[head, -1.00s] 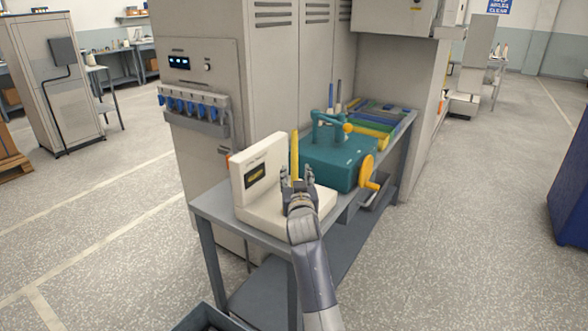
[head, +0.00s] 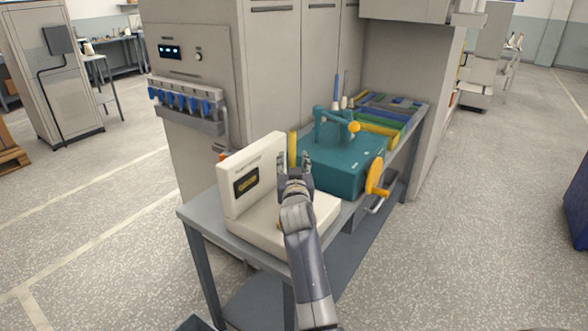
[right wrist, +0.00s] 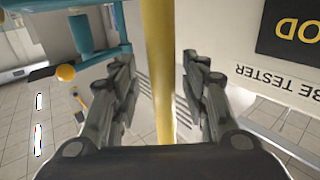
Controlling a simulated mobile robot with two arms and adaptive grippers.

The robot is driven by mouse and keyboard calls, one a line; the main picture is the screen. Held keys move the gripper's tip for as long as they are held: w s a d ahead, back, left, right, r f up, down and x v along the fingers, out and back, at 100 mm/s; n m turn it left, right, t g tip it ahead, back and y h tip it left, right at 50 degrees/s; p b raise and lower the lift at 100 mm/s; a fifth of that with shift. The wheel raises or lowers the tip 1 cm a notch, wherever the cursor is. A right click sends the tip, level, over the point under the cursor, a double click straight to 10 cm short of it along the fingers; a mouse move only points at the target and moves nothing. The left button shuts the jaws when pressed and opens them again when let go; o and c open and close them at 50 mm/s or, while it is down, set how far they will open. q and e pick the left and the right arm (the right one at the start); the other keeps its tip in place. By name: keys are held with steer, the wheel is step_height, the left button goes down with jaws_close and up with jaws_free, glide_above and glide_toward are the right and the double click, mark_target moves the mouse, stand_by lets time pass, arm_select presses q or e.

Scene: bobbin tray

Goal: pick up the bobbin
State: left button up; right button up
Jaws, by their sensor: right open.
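The bobbin (head: 292,146) is a tall, slim yellow rod standing upright at the cream tube tester (head: 240,181) on the grey bench. In the head view my right gripper hides its lower part. My right gripper (head: 294,160) is open. In the right wrist view the yellow bobbin (right wrist: 160,70) runs between the two fingers of the gripper (right wrist: 160,70), with a gap on each side. I cannot tell how deep it sits between them. My left gripper is not in view.
A teal machine (head: 340,170) with a yellow handwheel (head: 376,177) stands right behind the tester. Coloured trays (head: 385,118) lie at the bench's far end. A grey cabinet (head: 205,60) with a rack of blue items (head: 185,101) rises behind.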

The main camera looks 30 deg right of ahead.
steer(key=shift+r, duration=0.1)
steer(key=shift+s+a+r, duration=0.35)
steer(key=shift+a, duration=0.1)
jaws_close()
steer(key=shift+d+f, duration=0.1)
steer(key=shift+f, duration=0.05)
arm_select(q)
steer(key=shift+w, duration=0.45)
